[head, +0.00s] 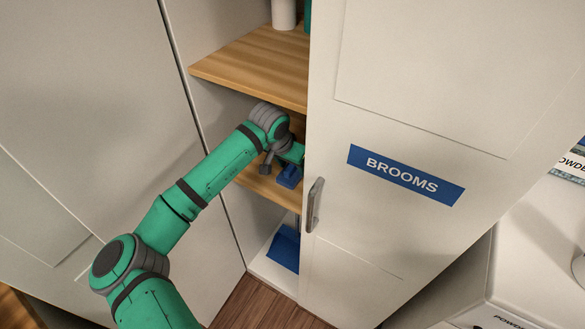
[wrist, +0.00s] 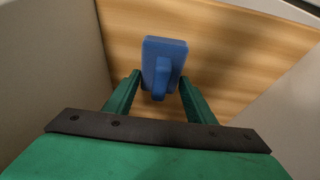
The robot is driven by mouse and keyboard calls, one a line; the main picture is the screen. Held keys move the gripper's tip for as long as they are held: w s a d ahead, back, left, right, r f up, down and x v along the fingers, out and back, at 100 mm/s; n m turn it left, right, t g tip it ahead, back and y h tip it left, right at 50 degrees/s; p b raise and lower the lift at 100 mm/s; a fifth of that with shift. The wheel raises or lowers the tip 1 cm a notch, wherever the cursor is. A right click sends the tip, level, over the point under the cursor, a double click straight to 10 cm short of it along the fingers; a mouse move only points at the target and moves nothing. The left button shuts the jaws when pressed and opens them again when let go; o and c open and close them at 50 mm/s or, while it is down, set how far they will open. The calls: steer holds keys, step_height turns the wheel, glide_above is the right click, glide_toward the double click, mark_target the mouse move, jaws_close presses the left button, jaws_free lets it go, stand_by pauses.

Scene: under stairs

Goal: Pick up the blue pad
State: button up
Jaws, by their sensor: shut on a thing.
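The blue pad (wrist: 165,54) is a blue block with a raised ridge on it, seen in the wrist view in front of a wooden shelf board. My gripper (wrist: 161,84) has its two green fingers on either side of the pad's ridge, shut on it. In the head view my gripper (head: 293,166) is inside the cupboard at the middle shelf, and the blue pad (head: 289,177) shows at its fingers. I cannot tell whether the pad still touches the shelf. Part of the gripper is hidden behind the cupboard door's edge.
The middle shelf (head: 262,188) lies under an upper shelf (head: 255,65) bearing a white container (head: 284,12). A door (head: 400,230) labelled BROOMS covers the right side, with a grey handle (head: 314,205). A blue item (head: 285,248) stands at the cupboard's bottom. A white appliance (head: 535,240) is at right.

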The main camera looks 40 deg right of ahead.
steer(key=shift+r, duration=0.15)
steer(key=shift+r, duration=0.15)
steer(key=s+a, duration=0.3)
steer(key=a, duration=0.5)
steer(key=s+a, duration=0.3)
steer(key=a, duration=0.5)
steer(key=shift+s+a, duration=0.3)
steer(key=shift+s, duration=0.1)
